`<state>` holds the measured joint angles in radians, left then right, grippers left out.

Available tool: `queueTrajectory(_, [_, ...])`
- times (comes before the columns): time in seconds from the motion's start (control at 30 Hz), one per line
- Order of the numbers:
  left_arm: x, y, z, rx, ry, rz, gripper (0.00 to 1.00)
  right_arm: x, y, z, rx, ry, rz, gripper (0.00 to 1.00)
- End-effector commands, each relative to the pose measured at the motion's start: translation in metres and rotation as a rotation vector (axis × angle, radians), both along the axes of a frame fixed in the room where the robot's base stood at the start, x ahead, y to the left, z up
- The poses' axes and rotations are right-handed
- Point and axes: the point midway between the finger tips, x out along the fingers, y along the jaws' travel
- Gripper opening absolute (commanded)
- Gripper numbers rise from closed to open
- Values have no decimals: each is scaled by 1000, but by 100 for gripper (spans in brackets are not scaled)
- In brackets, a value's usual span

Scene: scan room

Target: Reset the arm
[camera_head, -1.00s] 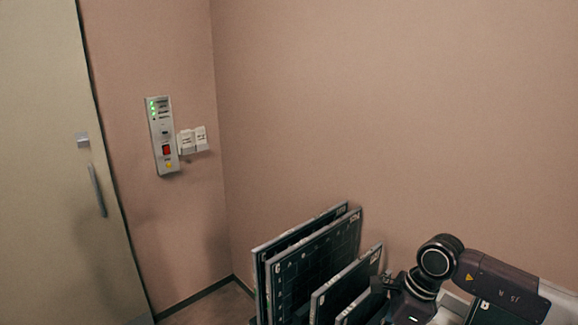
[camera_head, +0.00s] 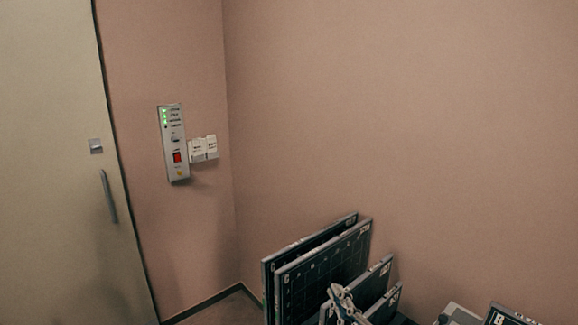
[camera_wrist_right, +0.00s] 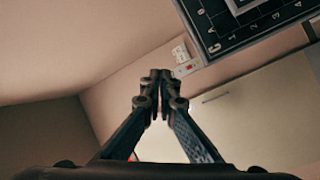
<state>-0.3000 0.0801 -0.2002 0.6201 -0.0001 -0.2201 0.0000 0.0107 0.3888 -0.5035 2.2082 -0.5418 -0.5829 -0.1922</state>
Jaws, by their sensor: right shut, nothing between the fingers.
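My right gripper (camera_head: 342,300) shows at the bottom of the head view, in front of the dark upright panels. In the right wrist view its two fingers (camera_wrist_right: 160,78) meet at the tips, shut with nothing between them. Most of the right arm is out of the head view. My left gripper is in neither view.
Several dark framed panels (camera_head: 322,268) stand upright at the lower middle; one (camera_wrist_right: 250,22) also shows in the wrist view. A control panel (camera_head: 173,143) with green lights and a red switch hangs beside white switches (camera_head: 203,148). A pale door (camera_head: 50,170) stands left.

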Motion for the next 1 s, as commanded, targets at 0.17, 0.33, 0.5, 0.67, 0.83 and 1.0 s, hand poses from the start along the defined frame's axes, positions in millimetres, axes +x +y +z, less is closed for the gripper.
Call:
queueTrajectory(0.17, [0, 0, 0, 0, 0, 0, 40, -51, -66, -112, 270, 459, -258, 0])
queueTrajectory(0.33, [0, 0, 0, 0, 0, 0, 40, -132, -96, -193, 435, 820, -448, 0])
queueTrajectory(0.5, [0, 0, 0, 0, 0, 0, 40, -207, -105, -237, 530, 1079, -577, 0])
queueTrajectory(0.67, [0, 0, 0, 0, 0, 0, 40, -272, -106, -260, 590, 1279, -676, 0])
queueTrajectory(0.83, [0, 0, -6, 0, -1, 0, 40, -281, -104, -304, 594, 1345, -706, 0])
queueTrajectory(1.0, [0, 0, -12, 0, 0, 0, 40, -274, -103, -360, 585, 1363, -710, 0])
